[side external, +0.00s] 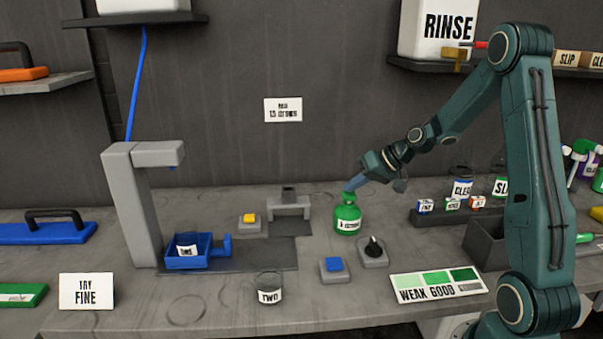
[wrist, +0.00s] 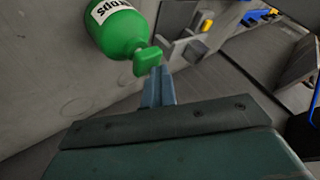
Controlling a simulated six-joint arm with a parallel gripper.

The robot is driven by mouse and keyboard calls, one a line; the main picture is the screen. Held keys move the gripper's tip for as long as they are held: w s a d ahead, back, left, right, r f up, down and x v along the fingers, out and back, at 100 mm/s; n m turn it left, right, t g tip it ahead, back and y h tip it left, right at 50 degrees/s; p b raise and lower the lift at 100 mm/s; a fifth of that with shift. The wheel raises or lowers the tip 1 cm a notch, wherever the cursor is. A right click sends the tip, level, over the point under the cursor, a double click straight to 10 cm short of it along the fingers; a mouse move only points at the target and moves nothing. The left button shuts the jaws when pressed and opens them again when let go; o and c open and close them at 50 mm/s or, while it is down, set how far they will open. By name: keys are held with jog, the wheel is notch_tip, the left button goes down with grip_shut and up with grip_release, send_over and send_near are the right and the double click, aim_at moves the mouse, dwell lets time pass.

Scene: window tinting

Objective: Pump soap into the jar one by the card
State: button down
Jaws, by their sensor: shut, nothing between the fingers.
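A green bottle (side external: 347,218) with a white label stands upright on the bench. The wrist view shows the bottle (wrist: 115,28) and its green pump head (wrist: 147,60). My gripper (side external: 355,184) is shut and empty at the top of the bottle; in the wrist view its fingertips (wrist: 158,72) are close to the pump head, and I cannot tell whether they touch. A clear jar (side external: 187,250) with a small white label, hard to read, sits in a blue tray (side external: 200,262). A wall card (side external: 283,110) has small print I cannot read fully.
A clear jar marked TWO (side external: 269,285) stands at the front. A grey tap stand (side external: 135,200) rises beside the blue tray. A yellow button (side external: 249,219), a blue button (side external: 334,266), a black knob (side external: 374,249) and a WEAK GOOD chart (side external: 436,286) surround the bottle.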

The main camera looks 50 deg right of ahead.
aim_at(354, 194)
jog(key=shift+r, duration=1.2)
jog(key=shift+r, duration=0.1)
notch_tip(354, 194, up, 5)
jog(key=shift+f, duration=0.1)
dwell(0.3)
dwell(0.6)
